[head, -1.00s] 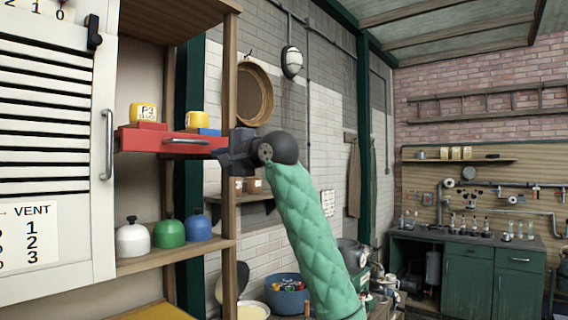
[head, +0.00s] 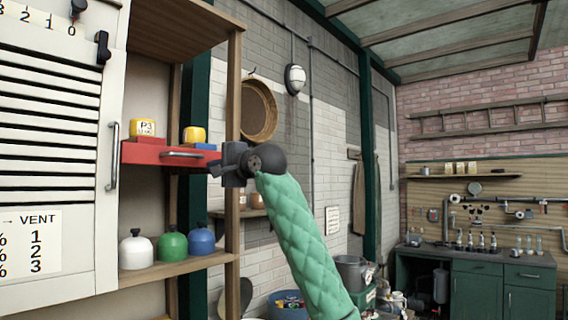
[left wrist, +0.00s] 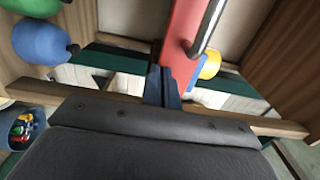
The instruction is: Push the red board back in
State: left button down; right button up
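The red board (head: 140,153) sits level in the wooden shelf, between the top and lower boards, with a metal handle (head: 183,154) on its front face. Two yellow tins (head: 143,128) stand on it. A small blue part (head: 205,147) shows at its right end. In the left wrist view the red board (left wrist: 184,30) runs up from the fingertips, handle on its right. My left gripper (head: 217,171) is at the right end of the board, near the wooden post. Its fingers (left wrist: 162,87) look closed together against the board's end; exact contact is hard to see. My right gripper is out of view.
White, green and blue rounded canisters (head: 172,245) stand on the lower shelf (head: 180,268). A wooden post (head: 233,200) stands beside my gripper. A white louvred cabinet (head: 55,150) is at the left. A workbench (head: 490,275) stands far right.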

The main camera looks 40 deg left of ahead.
pick_arm(q)
jog(key=shift+f, duration=0.1)
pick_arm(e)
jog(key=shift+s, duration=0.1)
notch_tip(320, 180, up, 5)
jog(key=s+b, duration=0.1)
pick_arm(q)
jog(key=s+d+b, duration=0.1)
jog(key=d+b, duration=0.3)
jog(key=d, duration=1)
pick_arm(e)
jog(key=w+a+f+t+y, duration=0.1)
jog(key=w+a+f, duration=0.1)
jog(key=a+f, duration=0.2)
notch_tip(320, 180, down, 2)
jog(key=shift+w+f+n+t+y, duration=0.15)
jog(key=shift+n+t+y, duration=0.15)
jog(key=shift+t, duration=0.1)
